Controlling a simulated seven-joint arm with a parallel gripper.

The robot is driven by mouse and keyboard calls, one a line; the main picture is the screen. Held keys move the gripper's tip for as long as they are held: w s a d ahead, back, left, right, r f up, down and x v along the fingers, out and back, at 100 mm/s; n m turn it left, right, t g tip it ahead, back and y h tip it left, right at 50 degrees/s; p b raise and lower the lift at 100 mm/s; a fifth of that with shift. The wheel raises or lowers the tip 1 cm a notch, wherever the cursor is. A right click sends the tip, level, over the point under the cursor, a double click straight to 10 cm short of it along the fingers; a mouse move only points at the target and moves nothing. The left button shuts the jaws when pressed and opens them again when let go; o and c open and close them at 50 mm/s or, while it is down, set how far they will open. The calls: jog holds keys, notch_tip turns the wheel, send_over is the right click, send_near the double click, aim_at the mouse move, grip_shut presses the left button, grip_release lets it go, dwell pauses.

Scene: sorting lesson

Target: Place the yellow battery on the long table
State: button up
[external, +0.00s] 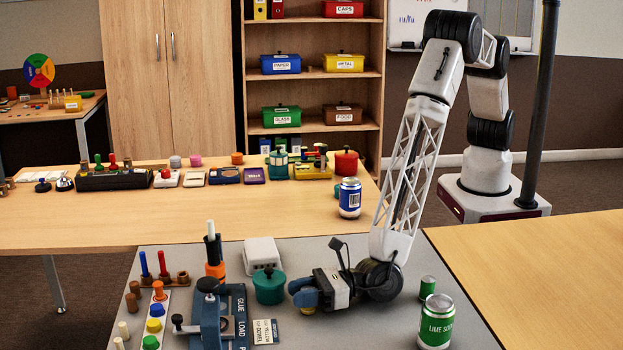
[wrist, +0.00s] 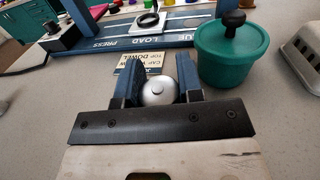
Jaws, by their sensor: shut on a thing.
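My gripper (external: 302,294) is low over the grey worktop (external: 345,330), left of the green soda can. In the wrist view, its blue fingers are shut on a round thing with a silver end and a small central nub, like the end of a battery (wrist: 159,91). Its side is mostly hidden; a small yellow-orange patch shows at the fingers in the external view, so it fits the yellow battery. I cannot tell if it touches the worktop. The long wooden table (external: 250,212) stretches behind the worktop, with a row of objects along its far side.
A teal lidded pot (external: 269,288) stands close left of my gripper, and a blue press (external: 215,318) is beyond it. A white box (external: 262,253) is behind the pot. A blue-and-white can (external: 350,198) stands on the long table's right end. The table's near middle is clear.

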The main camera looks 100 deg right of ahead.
jog(key=shift+f, duration=0.15)
jog(key=o, duration=1)
jog(key=shift+r, duration=0.2)
jog(key=shift+s, duration=0.55)
jog(key=shift+s+d, duration=0.2)
jog(key=shift+s, duration=0.85)
notch_tip(320, 180, up, 6)
jog(key=shift+w+f, duration=0.1)
jog(key=shift+f, duration=0.15)
jog(key=shift+r, duration=0.7)
